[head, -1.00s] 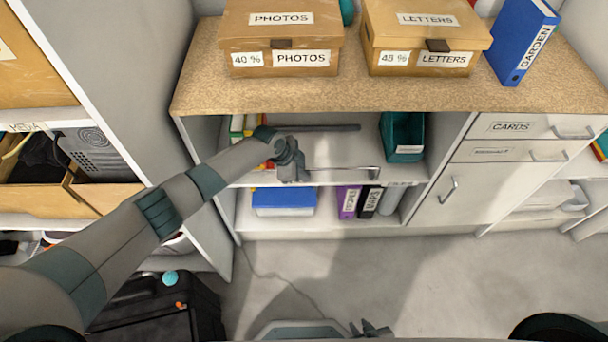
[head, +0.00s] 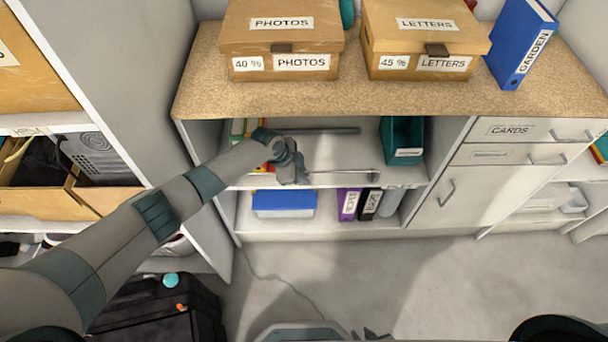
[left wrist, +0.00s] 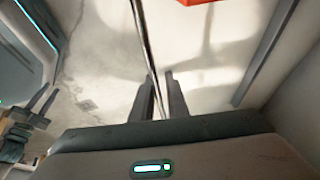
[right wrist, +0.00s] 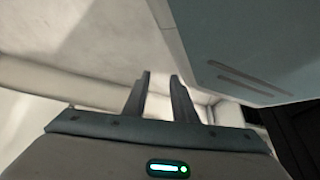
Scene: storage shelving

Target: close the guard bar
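The guard bar (head: 340,171) is a thin metal rod along the front of the middle shelf, with a bent end at its right. My left gripper (head: 291,174) is at its left part. In the left wrist view the bar (left wrist: 141,35) runs between the two fingers (left wrist: 160,76), close to the left finger, with a gap beside the right one. The fingers hide whether it is touched. My right gripper (right wrist: 160,75) is open and empty. In the head view only its tip shows at the bottom edge (head: 372,334).
A teal bin (head: 402,140) stands on the middle shelf. Two cardboard boxes (head: 280,40) stand on the counter (head: 300,96). A black case (head: 165,310) lies at lower left. The floor in front (head: 340,275) is clear.

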